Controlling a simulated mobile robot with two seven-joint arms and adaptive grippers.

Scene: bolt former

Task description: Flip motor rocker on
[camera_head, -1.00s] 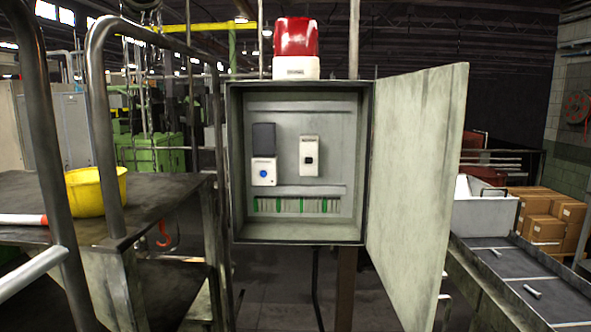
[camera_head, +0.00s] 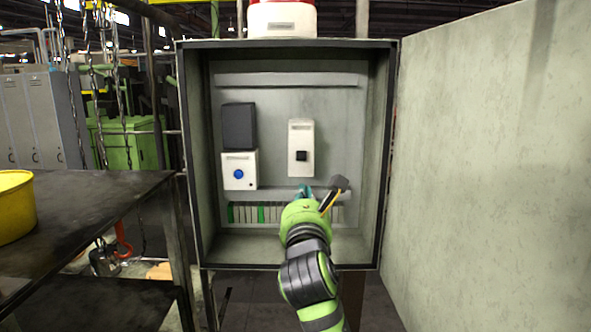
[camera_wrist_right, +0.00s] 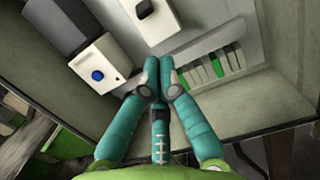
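The open grey cabinet (camera_head: 230,255) holds a tall white switch unit with a small black rocker (camera_head: 301,156), which I take as the motor rocker. The rocker also shows at the top of the right wrist view (camera_wrist_right: 145,8). My right gripper (camera_head: 305,190) is in front of the cabinet, just below the switch unit and apart from it as far as I can tell. In the right wrist view its teal fingers (camera_wrist_right: 159,66) are together at the tips with nothing visible between them. My left gripper is not in view.
A white box with a blue button (camera_head: 238,174) and its dark raised cover (camera_head: 239,126) sit left of the rocker unit. A terminal strip (camera_head: 244,213) runs below. The cabinet door (camera_head: 490,150) stands open at right. A dark table (camera_head: 100,195) with a yellow bowl (camera_head: 14,205) is at left.

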